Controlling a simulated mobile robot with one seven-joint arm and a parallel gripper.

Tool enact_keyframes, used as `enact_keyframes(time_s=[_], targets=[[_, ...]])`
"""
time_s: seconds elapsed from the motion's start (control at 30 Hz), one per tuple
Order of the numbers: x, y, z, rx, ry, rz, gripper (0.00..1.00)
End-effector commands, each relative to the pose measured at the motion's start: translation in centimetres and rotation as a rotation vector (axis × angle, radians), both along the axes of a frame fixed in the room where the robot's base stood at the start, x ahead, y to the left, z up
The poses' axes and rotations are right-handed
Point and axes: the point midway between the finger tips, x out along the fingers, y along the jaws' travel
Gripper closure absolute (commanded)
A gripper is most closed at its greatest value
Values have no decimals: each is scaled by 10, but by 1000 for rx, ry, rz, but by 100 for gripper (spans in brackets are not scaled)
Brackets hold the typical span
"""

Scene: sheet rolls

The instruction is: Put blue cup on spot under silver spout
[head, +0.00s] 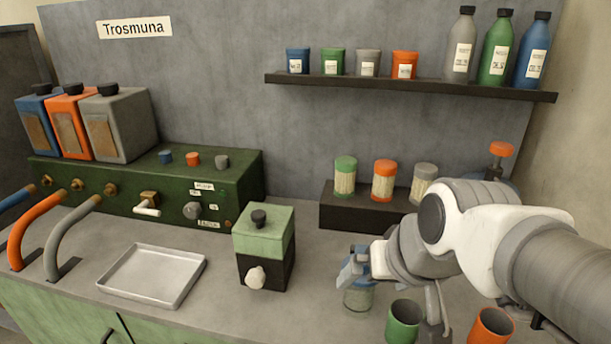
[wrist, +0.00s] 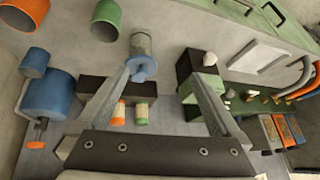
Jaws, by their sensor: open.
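A bluish, grey-green cylindrical vessel (head: 359,299) stands on the counter under my gripper, partly hidden by it; I cannot tell if it is the blue cup. In the wrist view this vessel (wrist: 141,45) shows a blue part facing the camera, close to the left finger. My gripper (head: 356,268) is open, its fingers (wrist: 165,72) spread wide with nothing held. A small blue labelled cup (head: 298,61) stands on the wall shelf. The silver spout (head: 70,237) curves down at the left, with a dark spot (head: 66,271) at its foot.
A green cup (head: 403,323) and an orange cup (head: 492,326) stand at the front right. A green-and-black box (head: 265,247) and a metal tray (head: 153,275) lie between my gripper and the spouts. Jars stand on a low dark stand (head: 345,215) behind.

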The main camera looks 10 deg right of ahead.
Motion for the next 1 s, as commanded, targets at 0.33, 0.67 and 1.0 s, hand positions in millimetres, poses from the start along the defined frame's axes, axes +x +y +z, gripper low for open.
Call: enact_keyframes(time_s=[0.33,0.67,1.0], targets=[[-47,1,9,-127,36,74,0],[-47,1,14,-125,36,74,0],[-46,1,72,-123,35,73,0]])
